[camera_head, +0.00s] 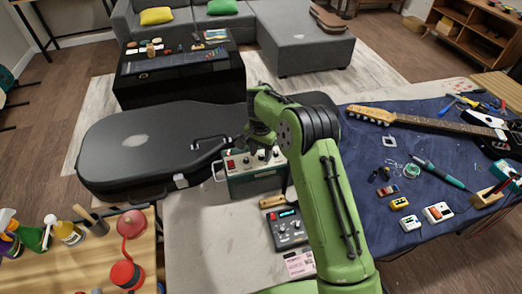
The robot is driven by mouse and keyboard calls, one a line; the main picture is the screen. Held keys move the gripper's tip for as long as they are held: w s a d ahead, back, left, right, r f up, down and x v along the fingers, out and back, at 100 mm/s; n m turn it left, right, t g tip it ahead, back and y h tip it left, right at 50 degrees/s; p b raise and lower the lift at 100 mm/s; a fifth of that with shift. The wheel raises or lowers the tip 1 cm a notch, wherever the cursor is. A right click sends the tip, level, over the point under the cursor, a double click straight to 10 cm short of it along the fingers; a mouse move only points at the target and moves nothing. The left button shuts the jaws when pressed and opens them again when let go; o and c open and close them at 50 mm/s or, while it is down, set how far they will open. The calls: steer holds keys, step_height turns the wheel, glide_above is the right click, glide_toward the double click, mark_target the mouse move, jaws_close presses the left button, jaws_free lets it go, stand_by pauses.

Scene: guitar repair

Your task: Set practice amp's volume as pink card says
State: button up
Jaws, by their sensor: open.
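The practice amp, apparently the dark green box (252,186) with a pale knob panel and a handle at its left, stands in the middle of the workbench. A red switch or light and several knobs show on its top; their settings are too small to read. My green arm reaches over from the right, and my gripper (262,143) is open just above the amp's panel, near its knobs. The arm hides the amp's right end. I cannot tell whether the gripper touches a knob. A pink card (299,265) lies at the bench's front, its print unreadable.
A grey device with a lit display (288,229) sits between the amp and the card. A black guitar case (150,150) lies left of the amp. A blue mat (440,215) on the right holds a guitar (440,122), pedals and tools. Spray bottles (68,232) stand front left.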

step_height(320, 180, up, 16)
steer(key=p, duration=0.3)
step_height(320, 180, up, 7)
steer(key=n+t, duration=0.1)
glide_above(261, 155)
steer(key=s+d, duration=0.3)
steer(key=s, duration=0.1)
steer(key=s+d+r+n+t, duration=0.2)
steer(key=s+d+r, duration=0.4)
steer(key=s, duration=0.4)
steer(key=s+d+f+n+t, duration=0.1)
steer(key=s+n, duration=0.1)
steer(key=s, duration=0.8)
steer(key=s+f+n+t, duration=0.1)
steer(key=s+f, duration=0.1)
steer(key=s, duration=0.8)
steer(key=shift+s+d+f+n+t, duration=0.15)
steer(key=shift+s+d+n+t, duration=0.15)
steer(key=shift+d+n, duration=0.1)
